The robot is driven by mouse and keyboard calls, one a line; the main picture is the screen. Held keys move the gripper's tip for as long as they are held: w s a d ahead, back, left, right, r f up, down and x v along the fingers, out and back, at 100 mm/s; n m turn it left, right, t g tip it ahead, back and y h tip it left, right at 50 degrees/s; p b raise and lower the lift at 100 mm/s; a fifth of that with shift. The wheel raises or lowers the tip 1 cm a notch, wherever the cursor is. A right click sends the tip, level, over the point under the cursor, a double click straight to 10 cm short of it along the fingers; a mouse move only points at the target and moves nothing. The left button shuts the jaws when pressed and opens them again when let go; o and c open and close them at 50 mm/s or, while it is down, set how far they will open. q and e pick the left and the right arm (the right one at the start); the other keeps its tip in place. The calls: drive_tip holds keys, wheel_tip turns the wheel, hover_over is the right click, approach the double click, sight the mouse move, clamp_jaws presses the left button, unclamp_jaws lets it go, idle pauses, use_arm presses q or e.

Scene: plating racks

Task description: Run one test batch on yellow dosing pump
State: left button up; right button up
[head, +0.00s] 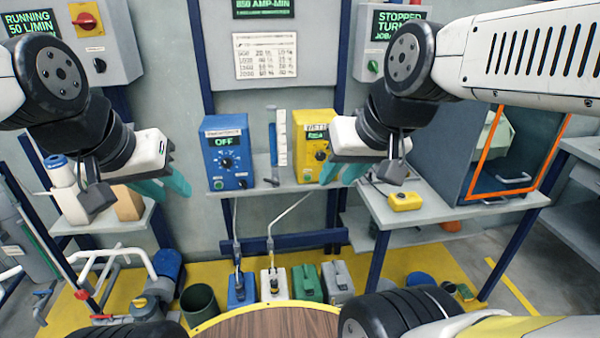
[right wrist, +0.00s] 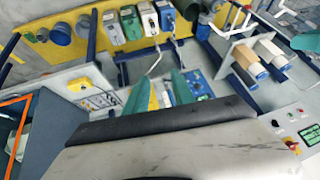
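The yellow dosing pump (head: 312,143) stands on the wall shelf in the head view, right of a blue dosing pump (head: 226,150) whose display reads OFF. The yellow pump's display is lit green but too small to read, and my right gripper hides part of its right and lower front. My right gripper (head: 343,172) is in front of it, empty, its teal fingers apart; they also show in the right wrist view (right wrist: 159,88). I cannot tell whether it touches the pump. My left gripper (head: 165,184) is open and empty, left of the blue pump.
A white measuring cylinder (head: 282,138) stands between the pumps. A yellow box (head: 404,200) lies on the right table (head: 440,212), beside an orange-framed cabinet (head: 510,160). Several canisters and a green bucket (head: 199,302) stand on the floor. A round wooden table (head: 268,324) is in front.

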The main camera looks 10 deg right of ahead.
clamp_jaws()
idle(1.5)
